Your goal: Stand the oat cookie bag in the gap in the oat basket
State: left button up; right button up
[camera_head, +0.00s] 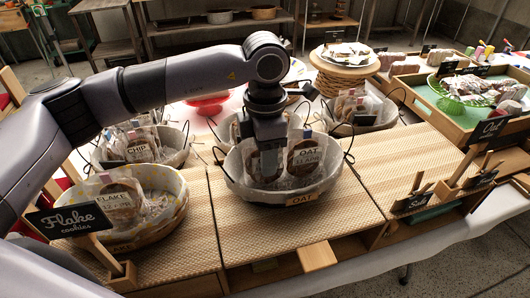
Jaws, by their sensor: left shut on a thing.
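The oat basket (235,187) is a lined wire basket with an OAT tag on its front, at the middle of the table. My left gripper (268,147) points down over it and is shut on the top of a clear cookie bag (262,166), the oat cookie bag. The bag hangs upright inside the basket's outline; whether its bottom touches the basket floor I cannot tell. Another bag labelled OAT (306,157) stands just right of it. My gripper and arm hide part of the basket's back. My right gripper is not in view.
The flake basket (172,218), with a Flake sign (70,218) in front, stands left. The chip basket (178,155) is behind it. Another basket (384,122) stands behind right. The woven mat (395,165) right of the oat basket is clear.

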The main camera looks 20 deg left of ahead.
pick_arm(q)
jog(key=shift+f, duration=0.15)
jog(key=o, duration=0.8)
jog(key=shift+o, duration=0.2)
jog(key=shift+r+p, duration=3.35)
jog(key=shift+r, duration=2.8)
